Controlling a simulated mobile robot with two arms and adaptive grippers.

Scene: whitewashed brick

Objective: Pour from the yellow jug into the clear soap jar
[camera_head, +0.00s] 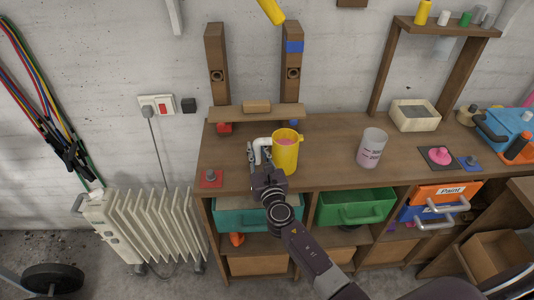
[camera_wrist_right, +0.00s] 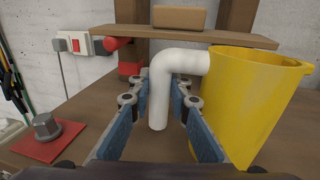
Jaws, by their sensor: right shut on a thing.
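The yellow jug (camera_head: 286,157) is upright at the left part of the workbench, with something pink inside. Its white handle (camera_wrist_right: 158,95) points left. My right gripper (camera_head: 259,156) is shut on this handle; in the wrist view its blue-padded fingers (camera_wrist_right: 160,112) stand either side of it. I cannot tell whether the jug's base touches the bench. The clear soap jar (camera_head: 371,148) stands upright on the bench to the right of the jug, with volume marks on its side and apart from the jug. My left gripper is not in view.
The workbench (camera_head: 330,140) is clear between jug and jar. A wooden shelf (camera_head: 235,113) is behind the jug. A red mat with a grey knob (camera_head: 210,178) lies left.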

